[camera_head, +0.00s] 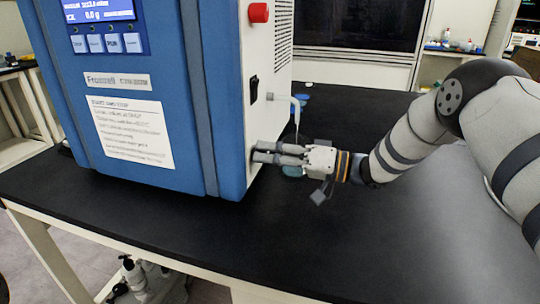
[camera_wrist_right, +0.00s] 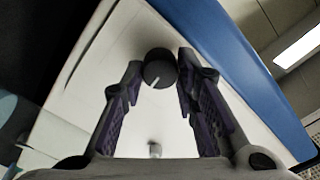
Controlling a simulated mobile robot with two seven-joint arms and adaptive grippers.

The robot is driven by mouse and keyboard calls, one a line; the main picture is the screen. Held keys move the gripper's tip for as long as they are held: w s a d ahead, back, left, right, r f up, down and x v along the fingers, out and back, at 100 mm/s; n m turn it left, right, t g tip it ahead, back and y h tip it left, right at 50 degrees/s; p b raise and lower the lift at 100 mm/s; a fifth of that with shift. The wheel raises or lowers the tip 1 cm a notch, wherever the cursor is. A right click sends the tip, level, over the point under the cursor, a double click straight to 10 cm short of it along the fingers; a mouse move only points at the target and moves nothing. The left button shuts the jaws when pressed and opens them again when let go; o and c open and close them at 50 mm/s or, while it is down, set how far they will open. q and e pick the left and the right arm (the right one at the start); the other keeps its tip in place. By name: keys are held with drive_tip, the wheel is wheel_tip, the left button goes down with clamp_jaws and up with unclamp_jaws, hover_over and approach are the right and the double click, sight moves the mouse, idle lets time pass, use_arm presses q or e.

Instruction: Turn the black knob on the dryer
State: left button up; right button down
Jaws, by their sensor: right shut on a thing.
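The dryer (camera_head: 200,90) is a blue and white box standing on the black table, with its white side panel facing my right arm. The black knob (camera_wrist_right: 157,74) shows in the right wrist view on that white panel, round with a white pointer line. My right gripper (camera_head: 264,152) reaches the lower part of the side panel from the right. In the wrist view its two dark fingers (camera_wrist_right: 161,62) lie on either side of the knob, shut on it. In the head view the fingers hide the knob. My left gripper is not in view.
The black tabletop (camera_head: 330,235) in front is clear.

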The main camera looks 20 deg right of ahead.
drive_tip(key=shift+m, duration=0.6)
drive_tip(key=c, duration=1.2)
unclamp_jaws()
drive_tip(key=shift+c, duration=0.2)
drive_tip(key=v, duration=1.2)
drive_tip(key=shift+f, duration=0.1)
